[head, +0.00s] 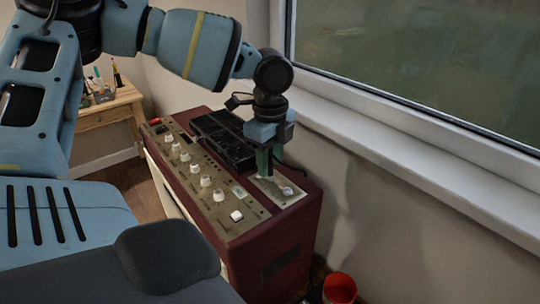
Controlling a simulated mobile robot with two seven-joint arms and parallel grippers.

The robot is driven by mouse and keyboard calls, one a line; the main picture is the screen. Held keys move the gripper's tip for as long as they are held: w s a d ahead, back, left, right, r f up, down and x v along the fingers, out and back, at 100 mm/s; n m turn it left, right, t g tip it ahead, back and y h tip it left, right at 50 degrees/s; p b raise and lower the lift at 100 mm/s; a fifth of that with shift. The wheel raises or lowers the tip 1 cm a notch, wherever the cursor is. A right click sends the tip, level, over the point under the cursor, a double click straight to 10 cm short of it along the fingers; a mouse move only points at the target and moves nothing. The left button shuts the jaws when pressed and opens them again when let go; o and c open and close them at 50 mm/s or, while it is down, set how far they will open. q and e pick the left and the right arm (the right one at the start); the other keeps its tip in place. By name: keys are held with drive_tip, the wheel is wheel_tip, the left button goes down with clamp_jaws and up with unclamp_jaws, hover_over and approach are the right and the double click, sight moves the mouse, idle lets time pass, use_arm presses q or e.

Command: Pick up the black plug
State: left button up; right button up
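My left gripper (266,172) points down over the right end of the top of a maroon amplifier (264,241). Its fingertips are close above or at a small pale plate (281,194) with a small light knob or fitting on it. The fingers are small and dark, and I cannot tell whether they are apart or hold something. My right gripper is not in view.
A black box (222,138) lies on the amplifier, left of the gripper. A row of white knobs (205,181) lines its front panel. A window sill (400,150) runs along the right. A red bucket (339,289) stands below. A wooden table (107,112) stands at the back left.

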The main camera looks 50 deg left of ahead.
use_arm(q)
clamp_jaws()
drive_tip(key=shift+r, duration=0.1)
drive_tip(key=shift+r, duration=0.45)
drive_tip(key=r, duration=0.2)
drive_tip(key=shift+s+d+r, duration=0.15)
drive_tip(key=shift+s+r, duration=0.15)
drive_tip(key=s+d+r, duration=0.1)
drive_tip(key=s+d, duration=0.7)
drive_tip(key=s, duration=0.4)
drive_tip(key=shift+s+d+r, duration=0.15)
drive_tip(key=shift+s+d, duration=0.15)
drive_tip(key=shift+s, duration=0.05)
